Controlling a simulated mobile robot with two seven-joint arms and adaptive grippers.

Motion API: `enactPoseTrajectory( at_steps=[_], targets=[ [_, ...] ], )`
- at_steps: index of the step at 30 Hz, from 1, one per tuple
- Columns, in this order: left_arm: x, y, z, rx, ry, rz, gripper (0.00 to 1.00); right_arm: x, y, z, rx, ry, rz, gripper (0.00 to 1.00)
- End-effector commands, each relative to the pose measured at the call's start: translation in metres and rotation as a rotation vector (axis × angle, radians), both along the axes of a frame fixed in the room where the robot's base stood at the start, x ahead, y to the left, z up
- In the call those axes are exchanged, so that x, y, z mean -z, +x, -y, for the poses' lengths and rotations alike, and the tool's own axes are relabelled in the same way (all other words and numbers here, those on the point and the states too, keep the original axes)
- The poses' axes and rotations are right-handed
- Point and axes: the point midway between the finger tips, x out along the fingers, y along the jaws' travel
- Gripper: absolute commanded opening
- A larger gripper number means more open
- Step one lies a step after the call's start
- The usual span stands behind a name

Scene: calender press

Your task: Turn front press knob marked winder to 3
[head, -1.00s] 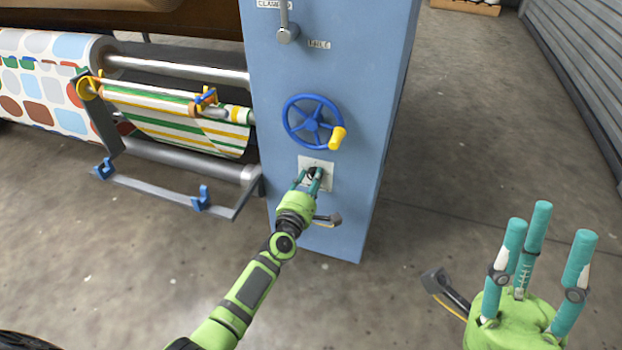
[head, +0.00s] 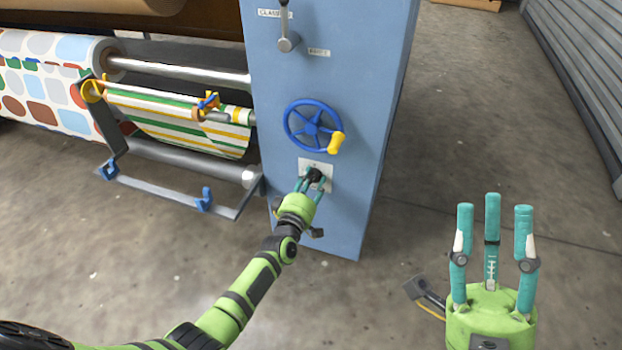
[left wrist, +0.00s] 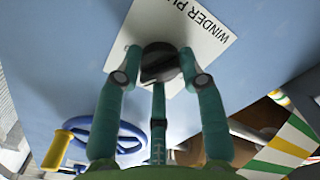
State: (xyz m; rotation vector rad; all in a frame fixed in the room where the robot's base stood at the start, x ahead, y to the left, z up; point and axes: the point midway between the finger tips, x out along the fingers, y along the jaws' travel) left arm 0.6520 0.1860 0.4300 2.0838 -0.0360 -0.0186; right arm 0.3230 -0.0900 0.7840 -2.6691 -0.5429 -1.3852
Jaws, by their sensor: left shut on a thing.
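The black winder knob (head: 314,175) sits on a white plate (head: 328,168) low on the front of the blue press cabinet (head: 345,225). In the left wrist view the knob (left wrist: 160,62) is between my teal fingers, and the plate (left wrist: 215,18) reads "WINDER PU...", cut off. My left gripper (head: 312,182) is shut on the knob. The scale numbers and pointer setting cannot be read. My right gripper (head: 493,215) is open and empty, fingers upward, off to the right over the floor.
A blue handwheel (head: 312,126) with a yellow handle is just above the knob. A grey lever (head: 288,40) is higher up. Rolls with striped fabric (head: 180,125) and a grey bar frame (head: 170,200) stand to the left. The floor on the right is clear.

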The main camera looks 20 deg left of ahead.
Motion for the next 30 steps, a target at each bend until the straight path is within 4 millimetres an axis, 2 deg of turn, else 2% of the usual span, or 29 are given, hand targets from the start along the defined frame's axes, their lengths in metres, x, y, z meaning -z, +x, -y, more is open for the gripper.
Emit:
enactPoseTrajectory(
  at_steps=[1,10,12,18,30],
  targets=[
    [-0.005,0.002,0.005,0.007,0.042,0.006,0.07,-0.002,0.001,-0.001,0.000,-0.009,-0.012,0.39],
    [-0.004,0.001,0.006,0.007,0.326,0.015,0.07,-0.006,0.005,-0.007,0.003,-0.045,-0.076,0.39],
    [-0.003,0.001,0.005,0.007,0.393,0.016,0.07,0.009,0.019,-0.008,0.016,-0.073,-0.170,0.39],
    [-0.003,0.001,0.005,0.006,0.573,0.023,0.07,0.033,0.044,-0.005,0.049,-0.121,-0.330,0.39],
    [-0.001,0.001,0.005,0.005,0.822,0.032,0.07,0.066,0.066,0.000,0.083,-0.173,-0.515,0.39]
  ],
)
